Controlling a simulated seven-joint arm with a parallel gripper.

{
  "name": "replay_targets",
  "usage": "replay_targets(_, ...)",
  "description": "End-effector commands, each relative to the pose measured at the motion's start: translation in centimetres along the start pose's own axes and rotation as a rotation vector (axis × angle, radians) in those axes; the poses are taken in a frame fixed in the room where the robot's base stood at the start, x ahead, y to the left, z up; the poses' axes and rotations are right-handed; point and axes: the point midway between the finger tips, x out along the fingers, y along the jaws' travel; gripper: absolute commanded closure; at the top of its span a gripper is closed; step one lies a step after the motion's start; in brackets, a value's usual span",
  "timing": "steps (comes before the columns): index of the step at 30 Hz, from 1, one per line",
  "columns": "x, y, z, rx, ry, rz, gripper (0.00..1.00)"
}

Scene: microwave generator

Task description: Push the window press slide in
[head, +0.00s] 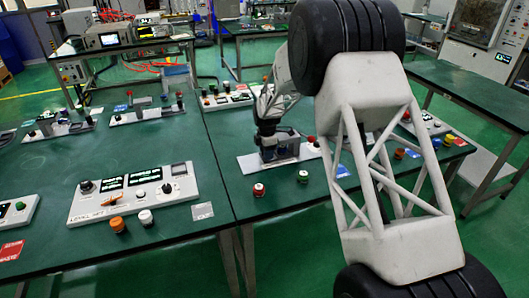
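A grey and dark press-like fixture (287,148) stands on a light base plate (249,164) on the green table, right of the picture's middle. I take it for the window press; its slide cannot be told apart at this size. My gripper (267,142) is dark and points down at the left part of the fixture, very close to it or touching; I cannot tell which. Its fingers blend into the dark parts, so their opening is not clear.
A red-topped button (259,190) and a green-topped button (303,177) stand in front of the plate. A control panel (135,193) with displays and a knob lies at left, with an orange knob (118,225) before it. Bare table (225,150) lies left of the plate.

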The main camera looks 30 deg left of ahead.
Motion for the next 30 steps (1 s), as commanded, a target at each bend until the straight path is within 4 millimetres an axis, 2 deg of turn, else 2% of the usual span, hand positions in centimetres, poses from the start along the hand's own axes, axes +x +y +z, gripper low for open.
replay_targets(2,0.0,0.0,-0.1,-0.001,0.0,0.0,0.43)
replay_targets(11,-0.1,0.0,-0.2,-0.001,0.001,-0.001,0.43)
replay_targets(16,-0.8,0.0,-0.2,-0.002,0.001,0.0,0.43)
replay_targets(30,-6.2,0.0,-0.2,-0.001,0.0,0.002,0.43)
